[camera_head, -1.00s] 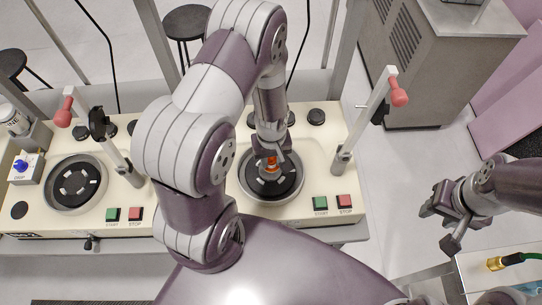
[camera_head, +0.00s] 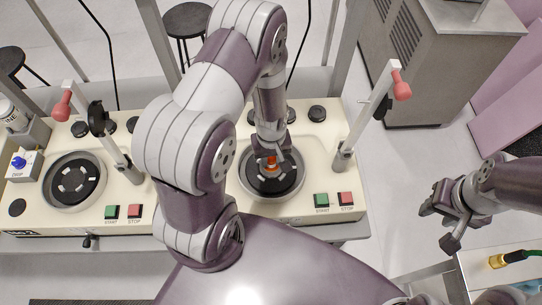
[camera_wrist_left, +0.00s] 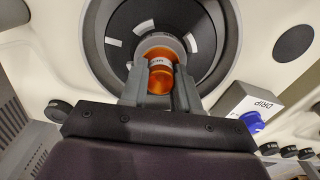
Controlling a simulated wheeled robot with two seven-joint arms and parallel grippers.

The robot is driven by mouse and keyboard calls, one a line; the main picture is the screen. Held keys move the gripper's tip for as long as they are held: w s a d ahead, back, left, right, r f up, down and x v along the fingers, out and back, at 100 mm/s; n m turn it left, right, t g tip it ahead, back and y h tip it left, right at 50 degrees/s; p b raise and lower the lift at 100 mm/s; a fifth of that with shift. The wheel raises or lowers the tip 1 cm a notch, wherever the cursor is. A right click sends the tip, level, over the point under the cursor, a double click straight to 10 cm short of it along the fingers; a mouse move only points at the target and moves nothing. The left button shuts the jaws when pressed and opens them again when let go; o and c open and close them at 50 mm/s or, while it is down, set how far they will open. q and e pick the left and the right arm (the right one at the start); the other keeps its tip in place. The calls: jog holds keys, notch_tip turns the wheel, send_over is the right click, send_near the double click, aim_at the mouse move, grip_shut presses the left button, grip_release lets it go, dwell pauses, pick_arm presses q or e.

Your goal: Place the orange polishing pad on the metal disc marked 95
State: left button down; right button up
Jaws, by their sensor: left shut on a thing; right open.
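The orange polishing pad (camera_head: 271,164) is between the fingers of my left gripper (camera_head: 270,156), over the middle of the right machine's dark round plate (camera_head: 287,186). In the left wrist view the pad (camera_wrist_left: 160,76) is glossy orange with a small white label I cannot read. My left gripper (camera_wrist_left: 160,84) is shut on it. A grey metal disc (camera_wrist_left: 158,41) shows just behind the pad, in the middle of the dark plate. I cannot read a 95 on it, nor tell whether pad and disc touch. My right gripper (camera_head: 440,226) is open and empty, at the right.
A second machine with a dark plate (camera_head: 75,184) stands at the left. A lever with a red knob (camera_head: 401,92) rises right of the working plate. A grey drip box (camera_wrist_left: 246,105) shows in the wrist view. A grey cabinet (camera_head: 425,75) stands behind right.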

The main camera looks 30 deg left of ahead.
aim_at(271, 160)
pick_arm(q)
jog(key=c, duration=0.8)
grip_release()
jog(key=shift+o, duration=0.2)
jog(key=shift+r, duration=0.1)
jog(key=shift+r, duration=0.4)
notch_tip(271, 160, up, 12)
jog(key=b, duration=0.1)
jog(key=shift+b, duration=0.35)
